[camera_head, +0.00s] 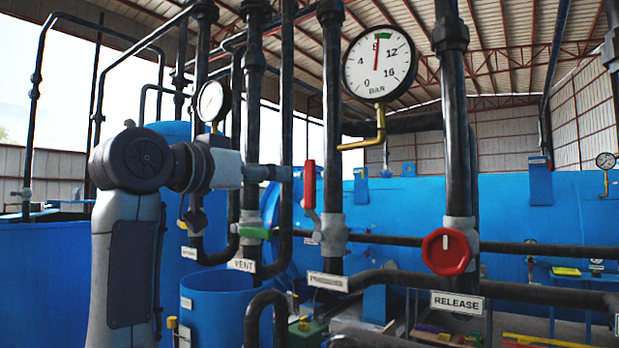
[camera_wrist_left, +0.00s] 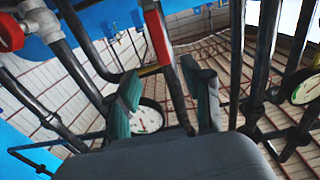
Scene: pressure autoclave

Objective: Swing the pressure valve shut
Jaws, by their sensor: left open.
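The pressure valve has a red lever (camera_head: 309,185) that stands upright beside a dark vertical pipe, above the PRESSURE label (camera_head: 328,281). Its grey valve body (camera_head: 333,236) sits on that pipe. My left gripper (camera_head: 288,173) comes in from the left at the height of the red lever, just left of it. In the wrist view, the left gripper (camera_wrist_left: 166,97) is open, its two greenish fingers apart. The red lever (camera_wrist_left: 158,38) shows there ahead of the gap between them. I cannot tell whether a finger touches it. My right gripper is not in view.
A green lever (camera_head: 255,233) sits by the VENT label (camera_head: 242,265), below my left gripper. A red handwheel (camera_head: 446,251) is above the RELEASE label (camera_head: 457,303). A large gauge (camera_head: 379,64) reads near 8. Vertical pipes stand close around the gripper.

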